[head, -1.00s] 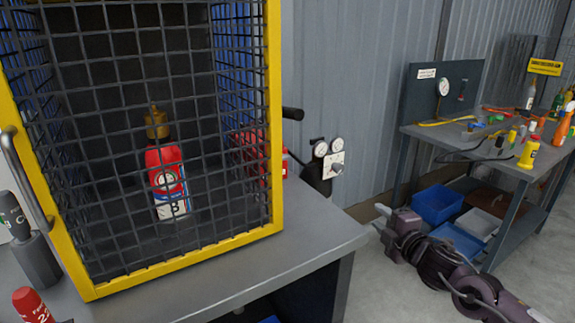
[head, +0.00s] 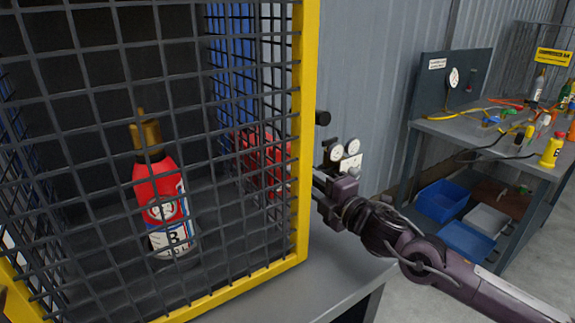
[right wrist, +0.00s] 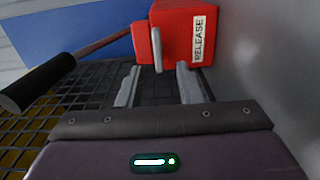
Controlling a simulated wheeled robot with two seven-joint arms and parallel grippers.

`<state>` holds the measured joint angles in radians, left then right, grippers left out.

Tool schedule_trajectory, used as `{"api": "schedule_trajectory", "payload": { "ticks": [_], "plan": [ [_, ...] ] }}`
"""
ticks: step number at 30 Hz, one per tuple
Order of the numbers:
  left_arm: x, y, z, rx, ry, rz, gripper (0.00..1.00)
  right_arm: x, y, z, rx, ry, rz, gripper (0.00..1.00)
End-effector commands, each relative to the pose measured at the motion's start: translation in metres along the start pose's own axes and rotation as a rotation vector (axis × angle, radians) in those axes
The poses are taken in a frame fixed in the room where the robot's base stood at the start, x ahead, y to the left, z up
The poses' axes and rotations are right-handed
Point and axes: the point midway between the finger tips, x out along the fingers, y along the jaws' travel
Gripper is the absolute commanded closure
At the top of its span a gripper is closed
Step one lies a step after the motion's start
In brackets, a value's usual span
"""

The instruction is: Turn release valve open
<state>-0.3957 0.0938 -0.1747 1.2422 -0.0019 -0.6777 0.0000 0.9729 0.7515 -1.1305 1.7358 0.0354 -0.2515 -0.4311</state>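The red release valve box (right wrist: 185,35), labelled RELEASE, shows at the top of the right wrist view. In the head view, red parts (head: 262,160) show through the mesh, and a black lever end (head: 322,118) sticks out past the cage's yellow edge. My right gripper (head: 320,182) is beside the cage's right side, below the lever end. In the right wrist view its two fingers (right wrist: 160,72) are apart and empty, close to the box, with the grip off to their left.
A yellow-framed mesh cage (head: 306,80) holds a red extinguisher (head: 160,195) and stands on a grey bench (head: 340,270). Gauges (head: 345,150) stand just behind my right gripper. A cluttered workbench (head: 460,130) is at the right. Floor shows between the benches.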

Motion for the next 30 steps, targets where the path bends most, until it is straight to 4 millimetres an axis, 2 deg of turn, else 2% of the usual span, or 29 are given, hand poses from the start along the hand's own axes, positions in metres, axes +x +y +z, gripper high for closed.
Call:
{"api": "schedule_trajectory", "payload": {
  "ticks": [9,15,26,30],
  "plan": [
    [0.004,-0.001,0.006,-0.001,0.0,-0.002,0.64,0.048,0.002,-0.001,-0.001,0.0,0.001,0.67],
    [0.004,-0.001,0.008,-0.001,-0.001,-0.002,0.64,0.069,0.0,0.0,-0.001,0.0,0.0,0.67],
    [0.005,0.0,0.009,0.0,-0.001,-0.001,0.64,0.074,0.0,0.001,-0.001,-0.001,0.0,0.67],
    [0.005,0.0,0.009,0.0,-0.001,-0.001,0.64,0.074,0.0,0.001,-0.001,-0.001,0.0,0.84]
  ]
}}
